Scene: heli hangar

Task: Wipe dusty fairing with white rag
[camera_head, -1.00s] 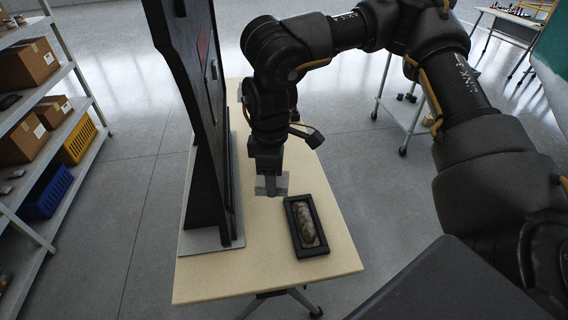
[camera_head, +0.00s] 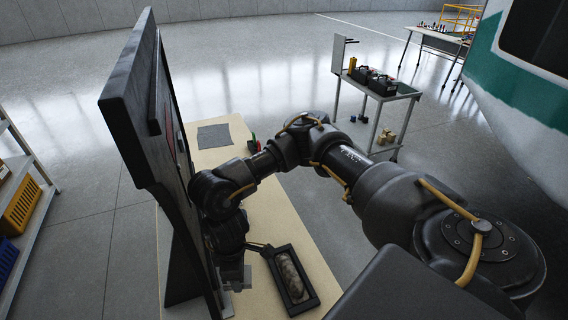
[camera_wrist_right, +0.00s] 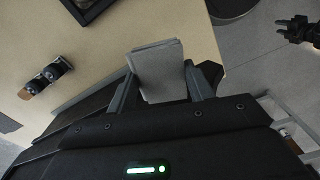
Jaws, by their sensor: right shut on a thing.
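My right gripper (camera_head: 236,278) is low over the table beside the dark upright panel (camera_head: 150,130). In the wrist view its fingers (camera_wrist_right: 163,85) are shut on a folded pale grey-white rag (camera_wrist_right: 162,70). A mottled grey-brown, dusty-looking long piece (camera_head: 291,276), perhaps the fairing, lies in a black rectangular frame (camera_head: 272,262) on the table, just right of the gripper. The rag and piece look apart. A dark gripper, probably my left (camera_wrist_right: 298,30), shows at the wrist view's right edge; its jaws are unclear.
The pale table (camera_head: 318,258) also holds a grey mat (camera_head: 214,135) at its far end. The tall panel closes off its left side. A cart (camera_head: 375,92) with dark cases stands behind. Shelves (camera_head: 22,170) stand left, and a green-and-white helicopter body (camera_head: 510,85) stands right.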

